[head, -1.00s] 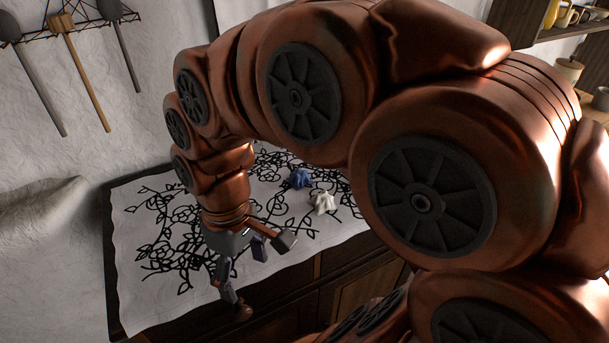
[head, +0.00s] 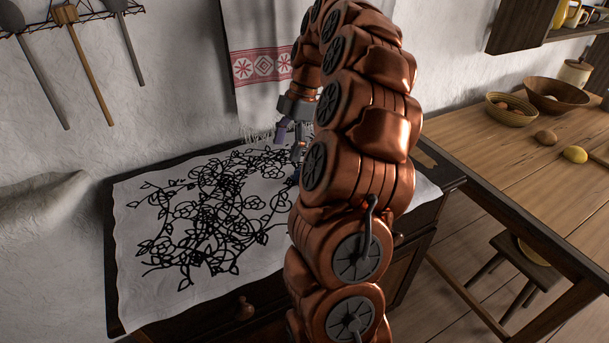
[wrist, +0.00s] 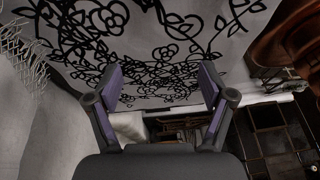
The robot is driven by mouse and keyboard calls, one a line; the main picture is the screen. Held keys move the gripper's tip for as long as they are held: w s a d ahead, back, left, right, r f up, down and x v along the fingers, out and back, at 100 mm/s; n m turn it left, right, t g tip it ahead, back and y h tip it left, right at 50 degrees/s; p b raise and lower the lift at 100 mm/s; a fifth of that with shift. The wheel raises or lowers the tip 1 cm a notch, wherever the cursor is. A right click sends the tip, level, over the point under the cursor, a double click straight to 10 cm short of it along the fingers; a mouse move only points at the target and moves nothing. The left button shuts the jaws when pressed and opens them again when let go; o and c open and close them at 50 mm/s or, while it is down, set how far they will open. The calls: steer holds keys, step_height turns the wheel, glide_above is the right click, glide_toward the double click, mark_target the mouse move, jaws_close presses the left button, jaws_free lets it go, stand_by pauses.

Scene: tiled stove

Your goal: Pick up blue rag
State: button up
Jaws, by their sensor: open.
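A small dark blue patch, which looks like the edge of the blue rag (head: 293,179), shows on the white patterned cloth (head: 150,215), just left of my arm. The rest of it is hidden behind the arm. My gripper (head: 291,141) is above the far part of the cloth, near the wall, above and behind the blue patch in the head view. Its fingers are apart and nothing shows between them. In the wrist view the open gripper (wrist: 160,82) faces bare patterned cloth, and no rag shows there.
The cloth covers a dark wooden chest (head: 265,300). A red-and-white towel (head: 262,70) hangs on the wall close to my gripper. On the right stands a wooden table (head: 500,150) with a basket (head: 510,118), a bowl (head: 552,95) and a yellow fruit (head: 575,154). A stool (head: 527,262) is below it.

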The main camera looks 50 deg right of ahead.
steer(key=shift+n, duration=0.5)
steer(key=d, duration=0.2)
steer(key=s+d+f, duration=0.1)
steer(key=d, duration=0.1)
steer(key=d+f, duration=0.1)
steer(key=d, duration=0.1)
steer(key=shift+s+d+f, duration=0.1)
steer(key=shift+s+d, duration=0.05)
steer(key=shift+d, duration=0.25)
steer(key=shift+a+f, duration=0.15)
steer(key=shift+f, duration=1.2)
steer(key=shift+s+a+f+p, duration=0.15)
steer(key=shift+a+f+p, duration=0.2)
steer(key=shift+f+p, duration=0.3)
steer(key=shift+p+x, duration=0.5)
steer(key=shift+x, duration=1.3)
steer(key=c, duration=1.1)
step_height(320, 180, up, 10)
steer(key=shift+d+b, duration=0.1)
steer(key=shift+b, duration=1.15)
